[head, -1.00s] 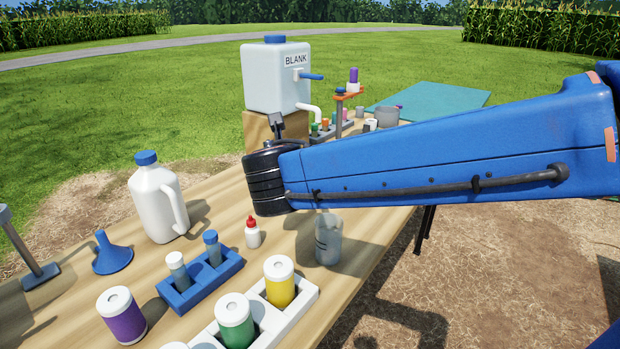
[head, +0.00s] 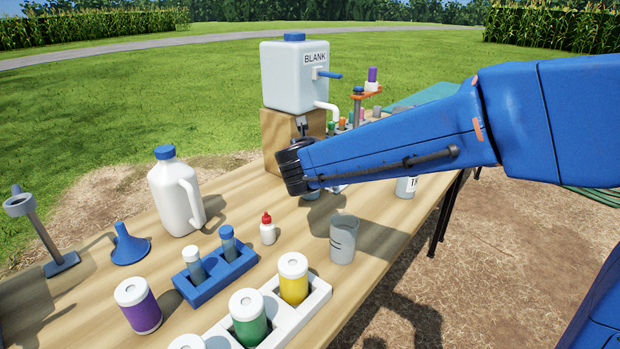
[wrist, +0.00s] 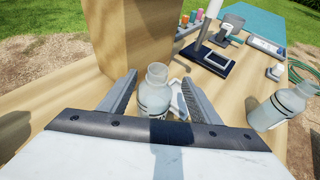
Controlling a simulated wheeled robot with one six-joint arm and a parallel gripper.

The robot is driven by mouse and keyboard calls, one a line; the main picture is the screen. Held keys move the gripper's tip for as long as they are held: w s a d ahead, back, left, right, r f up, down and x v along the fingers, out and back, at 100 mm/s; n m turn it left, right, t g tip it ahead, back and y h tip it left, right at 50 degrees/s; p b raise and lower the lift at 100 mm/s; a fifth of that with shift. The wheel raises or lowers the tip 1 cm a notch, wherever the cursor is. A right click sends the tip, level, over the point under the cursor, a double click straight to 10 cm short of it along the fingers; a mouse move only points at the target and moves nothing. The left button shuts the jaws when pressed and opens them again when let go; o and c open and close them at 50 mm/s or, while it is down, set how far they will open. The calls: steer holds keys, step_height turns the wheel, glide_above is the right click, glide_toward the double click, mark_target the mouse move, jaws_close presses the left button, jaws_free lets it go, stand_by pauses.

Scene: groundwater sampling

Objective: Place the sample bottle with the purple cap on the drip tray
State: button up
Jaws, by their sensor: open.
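My gripper (wrist: 160,78) is open, its two fingers on either side of an uncapped clear bottle (wrist: 154,95) standing on the table. I cannot tell whether the fingers touch it. In the head view my wrist hides most of this bottle. A small purple-topped piece (head: 373,74) stands on an orange arm at the back; I cannot tell whether it is the sample bottle's cap. A second clear bottle with lettering (wrist: 282,106) stands to the right in the wrist view. I cannot clearly make out the drip tray.
The wooden block (head: 283,135) under the BLANK tank (head: 295,80) stands close to my gripper. A grey beaker (head: 343,240), dropper bottle (head: 268,230), white jug (head: 176,195) and blue rack (head: 214,275) stand nearer. A dark stand base (wrist: 208,63) lies beyond the bottle.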

steer(key=x, duration=0.5)
steer(key=shift+a+r, duration=0.1)
steer(key=shift+a, duration=0.15)
steer(key=shift+c, duration=0.3)
steer(key=c, duration=1.3)
